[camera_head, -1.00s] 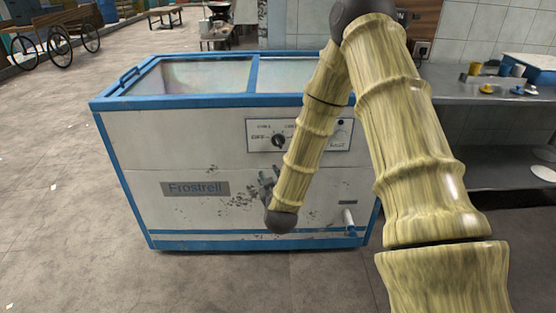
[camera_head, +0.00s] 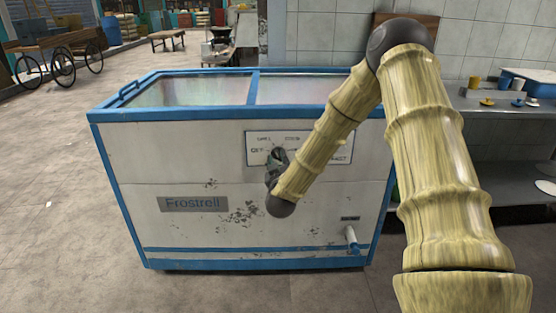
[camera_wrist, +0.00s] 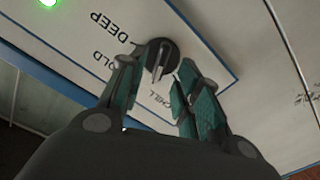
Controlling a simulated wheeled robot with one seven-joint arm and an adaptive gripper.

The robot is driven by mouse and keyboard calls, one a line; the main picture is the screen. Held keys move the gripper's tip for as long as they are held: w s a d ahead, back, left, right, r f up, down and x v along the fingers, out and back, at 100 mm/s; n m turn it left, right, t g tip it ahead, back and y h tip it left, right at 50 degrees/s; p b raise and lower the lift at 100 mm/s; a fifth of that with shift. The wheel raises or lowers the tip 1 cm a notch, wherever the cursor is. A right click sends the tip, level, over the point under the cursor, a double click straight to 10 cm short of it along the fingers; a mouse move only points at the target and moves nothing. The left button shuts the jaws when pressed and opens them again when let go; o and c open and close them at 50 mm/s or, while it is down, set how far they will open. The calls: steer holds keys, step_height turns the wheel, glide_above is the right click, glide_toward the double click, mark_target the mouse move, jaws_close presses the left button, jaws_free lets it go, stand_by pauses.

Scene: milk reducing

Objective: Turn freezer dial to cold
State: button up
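The freezer (camera_head: 135,155) is a white chest with blue edges, and a control panel (camera_head: 258,140) sits on its front. In the wrist view the dial (camera_wrist: 164,52) is a round dark knob with a raised bar handle. The printed words DEEP, COLD, partly cut off, and CHILL show around it. My gripper (camera_head: 279,156) is at the panel, in front of the dial, which it mostly hides in the head view. In the wrist view my gripper (camera_wrist: 169,66) is open, its fingers on either side of the dial's handle. Whether they touch it I cannot tell.
A green light (camera_wrist: 47,2) is lit on the panel. A drain tap (camera_head: 352,240) sticks out low on the freezer front. A counter (camera_head: 480,103) with cups stands to the right.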

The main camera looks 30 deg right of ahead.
mark_target(278, 155)
steer(key=shift+x, duration=1.45)
jaws_close()
